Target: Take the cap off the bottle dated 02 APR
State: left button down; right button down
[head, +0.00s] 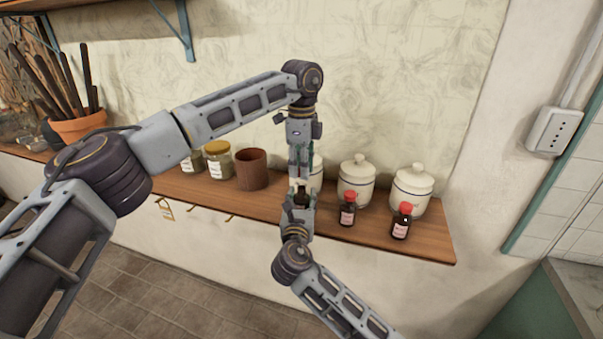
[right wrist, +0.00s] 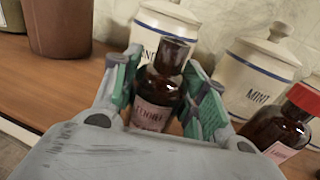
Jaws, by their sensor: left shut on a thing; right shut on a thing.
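A small brown glass bottle (right wrist: 160,92) with a pale pink label stands upright between the green-padded fingers of my right gripper (right wrist: 168,78). Its neck is bare, with no red cap on it; the date on its label is not readable. In the head view my right gripper (head: 299,196) is shut on this bottle at the shelf's front edge. My left gripper (head: 299,176) points down just above the bottle and is shut. The cap it holds is hidden by its fingers. It is outside the right wrist view.
Two more brown bottles with red caps, one left (head: 348,209) and one right (head: 402,221), stand on the wooden shelf (head: 432,246). White lidded jars (head: 356,182) stand behind them. A brown cup (head: 251,170) and glass jars (head: 218,160) stand to the left.

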dwell(0.3)
jog(key=c, duration=0.7)
grip_release()
jog(key=shift+s, duration=0.15)
jog(key=shift+s+a, duration=0.2)
jog(key=shift+s, duration=1.75)
jog(key=shift+s+a, duration=0.15)
jog(key=shift+s, duration=1.8)
jog(key=shift+s+a, duration=0.2)
jog(key=shift+s, duration=1.75)
